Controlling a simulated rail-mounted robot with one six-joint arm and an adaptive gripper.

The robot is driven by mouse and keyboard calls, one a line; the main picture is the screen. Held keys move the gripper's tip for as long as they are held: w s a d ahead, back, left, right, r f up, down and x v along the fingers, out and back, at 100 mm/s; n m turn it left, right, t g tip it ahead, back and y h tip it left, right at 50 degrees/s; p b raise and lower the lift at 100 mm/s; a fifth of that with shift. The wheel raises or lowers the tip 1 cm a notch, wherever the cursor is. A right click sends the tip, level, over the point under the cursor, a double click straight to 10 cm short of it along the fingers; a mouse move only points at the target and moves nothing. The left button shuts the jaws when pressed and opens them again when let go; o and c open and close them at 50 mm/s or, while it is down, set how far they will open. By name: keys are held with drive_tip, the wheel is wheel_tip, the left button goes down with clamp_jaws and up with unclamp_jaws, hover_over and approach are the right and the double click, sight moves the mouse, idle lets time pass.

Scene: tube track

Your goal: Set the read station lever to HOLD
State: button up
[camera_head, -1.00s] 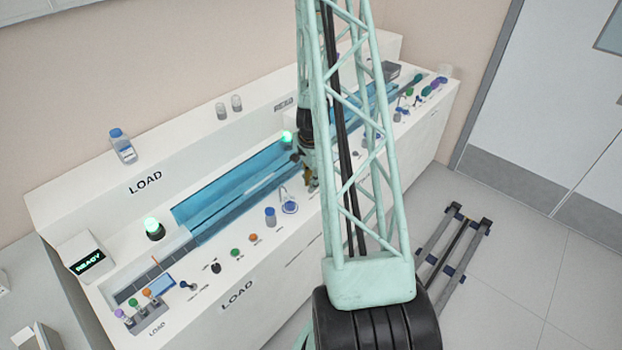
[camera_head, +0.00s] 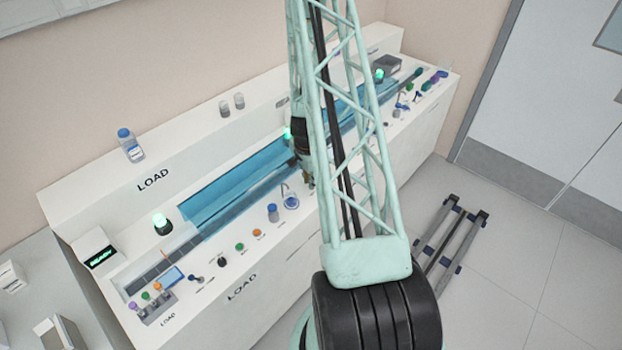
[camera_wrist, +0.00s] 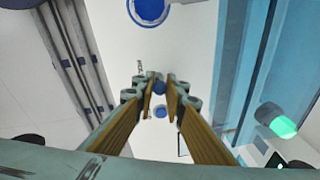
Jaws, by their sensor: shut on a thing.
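In the wrist view my gripper (camera_wrist: 160,88) has its two tan-padded fingers closed in on a small dark blue knob (camera_wrist: 159,87), with the pads on either side of it. The knob is probably the lever's handle; its stem and any HOLD mark are too small or hidden to read. In the head view my gripper (camera_head: 306,172) is low over the middle of the long white bench (camera_head: 262,262), largely hidden behind my lattice arm. The lever cannot be made out there.
A blue channel (camera_head: 235,190) runs along the bench behind the front deck. A blue-capped bottle (camera_head: 272,213) and a blue ring-shaped item (camera_head: 291,202) stand left of my gripper. A green lamp (camera_wrist: 283,127) is at right in the wrist view. A low rack (camera_head: 450,240) lies on the floor.

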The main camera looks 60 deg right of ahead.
drive_tip(key=shift+w+a+r+h+p, duration=0.1)
drive_tip(key=shift+w+r+h+p, duration=0.05)
drive_tip(key=shift+w+h+p, duration=0.3)
idle(0.5)
drive_tip(key=shift+s+a+h+b, duration=0.15)
drive_tip(key=shift+a+h+b, duration=0.1)
drive_tip(key=shift+h+b, duration=0.5)
idle(0.4)
drive_tip(key=o, duration=0.7)
drive_tip(key=shift+c, duration=0.2)
drive_tip(key=shift+o, duration=0.7)
drive_tip(key=shift+s+a, duration=0.1)
drive_tip(key=shift+s, duration=0.05)
drive_tip(key=shift+a, duration=0.1)
drive_tip(key=w+v, duration=0.1)
drive_tip(key=v, duration=1)
drive_tip(key=shift+s+a+r, duration=0.2)
drive_tip(key=shift+s+r, duration=0.1)
drive_tip(key=shift+s, duration=0.1)
